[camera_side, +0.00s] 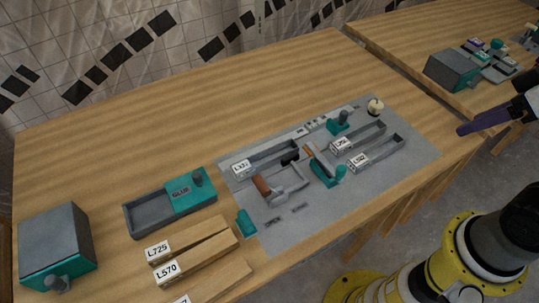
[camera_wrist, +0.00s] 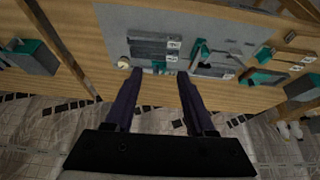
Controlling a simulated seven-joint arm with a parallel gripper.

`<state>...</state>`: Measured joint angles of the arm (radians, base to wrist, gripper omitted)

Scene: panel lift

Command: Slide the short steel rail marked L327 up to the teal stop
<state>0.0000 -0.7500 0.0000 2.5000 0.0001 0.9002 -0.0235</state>
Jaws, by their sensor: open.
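Three grey steel rails with white labels lie on a grey panel. One rail (camera_side: 272,155) is left of centre, its label seeming to begin with L3; two others (camera_side: 365,136) (camera_side: 384,152) lie to the right. The labels are too small to read surely, so I cannot tell which is L327. Teal parts on the panel are a knobbed block (camera_side: 338,124) at the back, a lever clamp (camera_side: 327,172) and a small block (camera_side: 246,223) at the left edge; I cannot tell which is the stop. My gripper (camera_side: 462,130) is open and empty, right of the panel; its purple fingers show in the wrist view (camera_wrist: 159,76).
A brown-handled part (camera_side: 282,186) and a cream knob (camera_side: 375,105) are on the panel. A grey-teal tray (camera_side: 145,215), a teal-grey box (camera_side: 55,245) and wooden bars L725 (camera_side: 195,234) and L570 (camera_side: 205,258) lie left. A second table holds another box (camera_side: 452,70). The back of the bench is clear.

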